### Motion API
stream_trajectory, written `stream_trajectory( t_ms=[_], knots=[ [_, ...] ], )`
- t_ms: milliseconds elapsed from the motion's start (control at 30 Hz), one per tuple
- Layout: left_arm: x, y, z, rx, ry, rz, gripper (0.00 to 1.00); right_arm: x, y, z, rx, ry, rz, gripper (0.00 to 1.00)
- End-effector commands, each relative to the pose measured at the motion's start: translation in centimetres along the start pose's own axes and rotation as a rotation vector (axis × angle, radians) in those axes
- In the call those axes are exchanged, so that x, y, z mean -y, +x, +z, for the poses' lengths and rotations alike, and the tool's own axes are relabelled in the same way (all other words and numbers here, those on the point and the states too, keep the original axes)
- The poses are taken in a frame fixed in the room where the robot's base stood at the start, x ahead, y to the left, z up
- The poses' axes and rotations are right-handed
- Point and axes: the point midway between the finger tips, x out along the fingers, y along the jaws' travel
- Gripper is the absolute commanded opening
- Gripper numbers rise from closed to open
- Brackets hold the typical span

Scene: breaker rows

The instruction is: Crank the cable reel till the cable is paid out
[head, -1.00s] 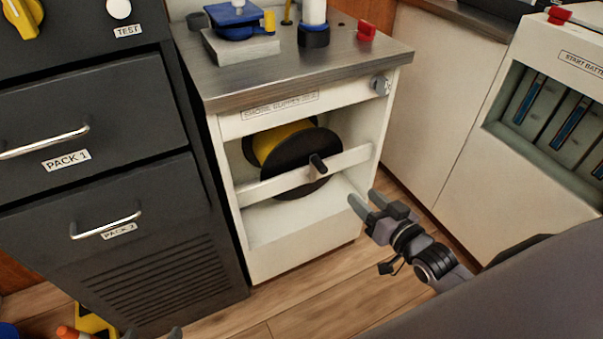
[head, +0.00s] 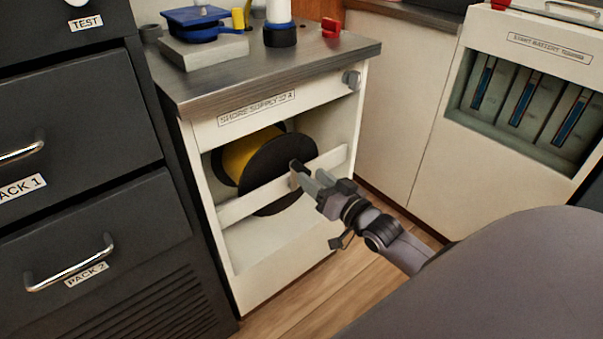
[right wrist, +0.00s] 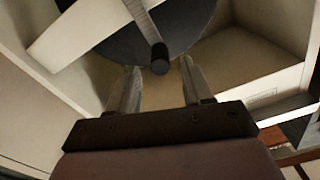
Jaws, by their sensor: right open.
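The cable reel (head: 272,178) has a black disc and yellow cable on its drum. It sits in the open bay of the white shore supply cabinet, behind a white crossbar (head: 250,203). Its black crank knob (head: 296,165) sticks out toward me in front of the bar. My right gripper (head: 306,180) is open, with its fingertips close to the knob. In the right wrist view the knob (right wrist: 160,62) shows between the two open fingers (right wrist: 158,85), near their tips; I cannot tell whether they touch it. My left gripper is not in view.
The cabinet's metal top (head: 280,72) holds a blue-capped socket (head: 200,22) and a red switch (head: 331,27). Dark drawers (head: 95,235) stand close on the left. A battery cabinet (head: 440,160) stands on the right. Wood floor (head: 310,290) is clear in front.

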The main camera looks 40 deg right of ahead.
Motion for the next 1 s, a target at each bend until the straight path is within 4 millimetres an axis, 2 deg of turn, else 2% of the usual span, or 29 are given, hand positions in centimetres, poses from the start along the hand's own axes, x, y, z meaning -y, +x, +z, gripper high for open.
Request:
stream_trajectory(
  t_ms=[100, 333, 767, 900, 933, 1000],
  knots=[
    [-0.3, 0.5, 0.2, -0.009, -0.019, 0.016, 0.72, -0.1, 1.7, 0.1, -0.003, 0.000, -0.001, 0.50],
    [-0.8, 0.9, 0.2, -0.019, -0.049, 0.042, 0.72, 0.0, 3.9, 0.2, -0.001, 0.000, 0.000, 0.50],
    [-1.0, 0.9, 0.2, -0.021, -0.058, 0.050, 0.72, 0.0, 4.5, 0.1, 0.002, 0.000, 0.000, 0.50],
    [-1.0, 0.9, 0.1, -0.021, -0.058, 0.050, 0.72, 0.0, 4.5, 0.1, 0.001, 0.000, 0.000, 0.04],
    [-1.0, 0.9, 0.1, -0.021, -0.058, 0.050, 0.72, 0.0, 4.5, 0.1, 0.001, 0.000, 0.000, 0.00],
    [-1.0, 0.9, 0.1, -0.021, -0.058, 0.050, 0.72, 0.0, 4.5, 0.1, 0.001, 0.000, 0.000, 0.00]
  ],
)
